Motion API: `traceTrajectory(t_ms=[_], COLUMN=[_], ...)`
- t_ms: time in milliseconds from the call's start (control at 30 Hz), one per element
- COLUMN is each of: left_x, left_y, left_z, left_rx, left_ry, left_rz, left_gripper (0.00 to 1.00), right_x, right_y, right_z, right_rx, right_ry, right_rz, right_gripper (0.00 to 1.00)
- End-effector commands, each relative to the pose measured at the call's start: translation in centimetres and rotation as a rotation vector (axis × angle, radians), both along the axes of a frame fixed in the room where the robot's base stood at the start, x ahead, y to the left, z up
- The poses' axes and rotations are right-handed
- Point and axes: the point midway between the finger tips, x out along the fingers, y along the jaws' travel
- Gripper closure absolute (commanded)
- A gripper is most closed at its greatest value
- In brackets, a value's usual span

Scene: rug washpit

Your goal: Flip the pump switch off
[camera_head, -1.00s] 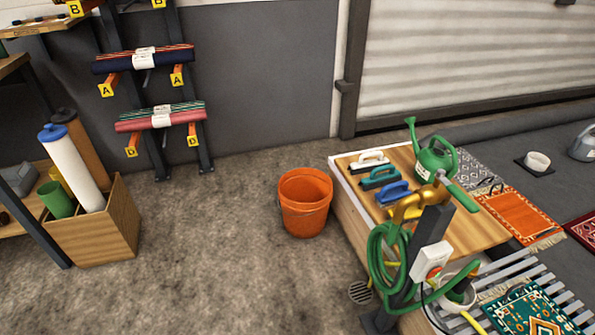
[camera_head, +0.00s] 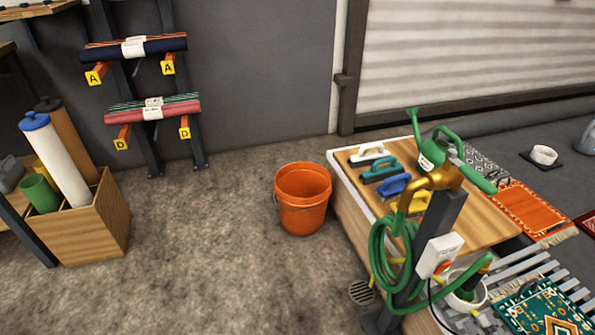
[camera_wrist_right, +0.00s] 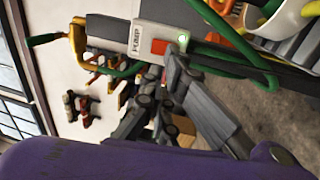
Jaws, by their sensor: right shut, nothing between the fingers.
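The white pump box (camera_head: 438,256) is mounted on a dark grey post (camera_head: 442,215), with an orange-red switch (camera_head: 445,268) on it. Neither gripper shows in the head view.
A green hose (camera_head: 383,250) hangs coiled at the post below a brass tap (camera_head: 432,183). Behind are a wooden bench (camera_head: 490,222) with brushes and a green watering can (camera_head: 432,155). An orange bucket (camera_head: 303,198) stands left of the bench. The floor between bucket and wooden bin (camera_head: 98,232) is clear.

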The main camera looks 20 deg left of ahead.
Motion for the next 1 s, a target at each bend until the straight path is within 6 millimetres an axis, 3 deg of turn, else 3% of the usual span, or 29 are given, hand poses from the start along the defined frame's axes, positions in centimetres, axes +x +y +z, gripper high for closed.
traceTrajectory(t_ms=[300,500,1000], left_x=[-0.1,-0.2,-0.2], left_y=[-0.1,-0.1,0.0], left_z=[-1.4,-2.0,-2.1], left_rx=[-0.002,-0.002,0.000], left_ry=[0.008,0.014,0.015], left_rz=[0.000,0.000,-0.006], left_gripper=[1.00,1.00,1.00], right_x=[5.4,7.7,8.6], right_y=[4.3,6.1,6.8], right_z=[0.8,1.2,1.5], right_rx=[0.001,0.000,0.000], right_ry=[-0.002,0.000,0.001], right_rz=[0.002,0.001,0.000], right_gripper=[1.00,1.00,1.00])
